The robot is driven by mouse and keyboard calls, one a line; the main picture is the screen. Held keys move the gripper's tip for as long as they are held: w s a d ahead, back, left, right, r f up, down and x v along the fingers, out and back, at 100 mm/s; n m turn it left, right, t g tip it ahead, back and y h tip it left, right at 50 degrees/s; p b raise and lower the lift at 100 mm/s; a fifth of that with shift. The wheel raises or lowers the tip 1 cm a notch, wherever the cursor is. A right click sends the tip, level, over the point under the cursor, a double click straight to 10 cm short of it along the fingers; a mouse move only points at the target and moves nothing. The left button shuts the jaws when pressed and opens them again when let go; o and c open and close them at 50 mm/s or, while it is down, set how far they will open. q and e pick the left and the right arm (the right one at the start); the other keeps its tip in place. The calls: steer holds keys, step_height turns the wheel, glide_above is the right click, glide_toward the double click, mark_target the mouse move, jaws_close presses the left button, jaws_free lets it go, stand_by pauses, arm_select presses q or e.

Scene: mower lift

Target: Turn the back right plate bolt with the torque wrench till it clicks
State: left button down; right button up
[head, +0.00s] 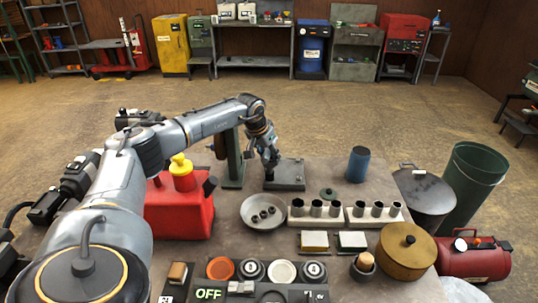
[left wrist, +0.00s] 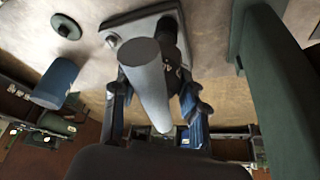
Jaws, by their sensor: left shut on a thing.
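My left gripper (head: 270,160) is low over the grey base plate (head: 290,184) at the back of the bench. In the left wrist view its fingers (left wrist: 157,100) are closed around a thick grey cylinder, which looks like the torque wrench (left wrist: 150,75). The far end of the wrench is over the plate, beside a dark round part. The plate also shows in the left wrist view (left wrist: 120,32). The back right bolt cannot be made out, and whether the wrench sits on it is hidden. My right gripper is not in view.
A green post (head: 233,160) stands just left of the plate. A blue cylinder (head: 358,164) stands to its right. A bowl of small parts (head: 263,222), a row of sockets (head: 318,218) and a red can (head: 178,215) are nearer.

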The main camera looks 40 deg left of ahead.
arm_select(q)
steer(key=shift+w+a+r, duration=0.2)
steer(key=shift+w+r, duration=0.1)
steer(key=shift+r, duration=0.45)
steer(key=shift+s+d+r+p, duration=0.1)
steer(key=shift+s+r+p, duration=0.1)
steer(key=shift+r+p, duration=0.3)
steer(key=shift+r, duration=0.2)
steer(key=shift+w, duration=0.1)
steer(key=shift+r+p, duration=0.2)
steer(key=shift+p, duration=0.1)
steer(key=shift+r, duration=0.5)
steer(key=shift+r+p, duration=1)
steer(key=shift+r, duration=0.05)
steer(key=shift+d, duration=0.1)
